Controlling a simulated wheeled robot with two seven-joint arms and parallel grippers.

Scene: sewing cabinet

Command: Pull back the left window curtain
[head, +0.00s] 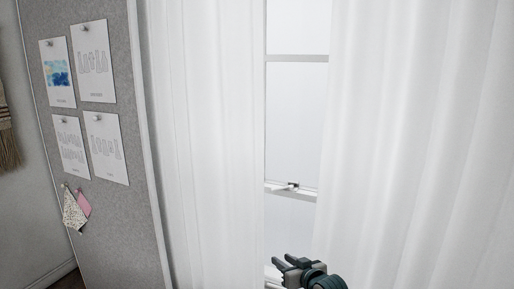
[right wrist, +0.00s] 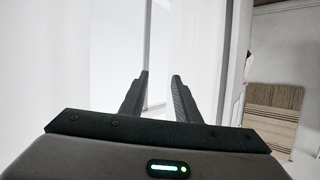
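The left curtain (head: 210,140) is white and hangs in folds from the top of the head view, beside the grey board. The right curtain (head: 410,130) hangs on the other side, and a strip of window (head: 293,115) shows between them. My right gripper (head: 278,263) is low in the head view, in front of the gap, with its fingers pointing left toward the left curtain's edge. In the right wrist view its two fingers (right wrist: 160,78) stand apart with nothing clearly between them. White cloth fills the left of that view. My left gripper is in neither view.
A grey pinboard (head: 105,215) with pinned sheets and fabric swatches stands at the left, close to the left curtain. A window latch (head: 291,186) sits on the sash rail in the gap. A striped woven hanging (right wrist: 272,115) shows at right in the wrist view.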

